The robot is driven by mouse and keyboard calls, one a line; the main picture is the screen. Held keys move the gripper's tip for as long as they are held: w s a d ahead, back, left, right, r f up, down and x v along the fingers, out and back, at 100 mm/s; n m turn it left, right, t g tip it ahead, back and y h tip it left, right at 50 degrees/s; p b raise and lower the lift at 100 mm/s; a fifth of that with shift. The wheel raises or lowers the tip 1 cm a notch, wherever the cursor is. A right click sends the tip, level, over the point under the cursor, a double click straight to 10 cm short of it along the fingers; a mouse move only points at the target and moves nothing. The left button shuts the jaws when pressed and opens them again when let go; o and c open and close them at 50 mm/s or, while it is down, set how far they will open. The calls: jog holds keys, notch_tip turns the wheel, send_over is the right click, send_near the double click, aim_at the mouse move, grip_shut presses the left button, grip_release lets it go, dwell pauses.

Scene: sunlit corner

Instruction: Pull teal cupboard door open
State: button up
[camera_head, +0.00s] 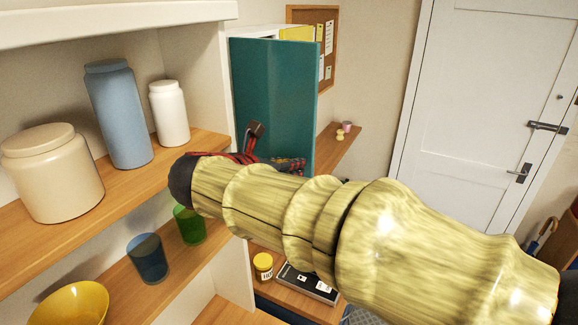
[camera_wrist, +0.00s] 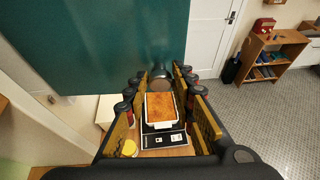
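The teal cupboard door (camera_head: 275,85) stands upright at the back centre of the head view, beyond the shelf unit. It fills the upper left of the wrist view (camera_wrist: 100,45). My gripper (camera_wrist: 162,78) has its fingers apart, with their tips close to the door's lower part. A grey rounded piece (camera_wrist: 160,86) shows between the tips; I cannot tell whether it is the handle or whether the fingers touch it. In the head view my arm hides most of the gripper and the door's lower part.
Shelves at left hold a cream jar (camera_head: 55,175), a blue jar (camera_head: 120,115) and a white jar (camera_head: 169,113). Below the arm, a yellow jar (camera_head: 263,265) and a dark case (camera_head: 308,283) sit on a wooden surface. A white room door (camera_head: 490,110) stands at right, with open floor.

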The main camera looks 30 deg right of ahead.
jog(key=o, duration=0.3)
jog(key=shift+o, duration=0.2)
jog(key=v, duration=1.2)
dwell(0.3)
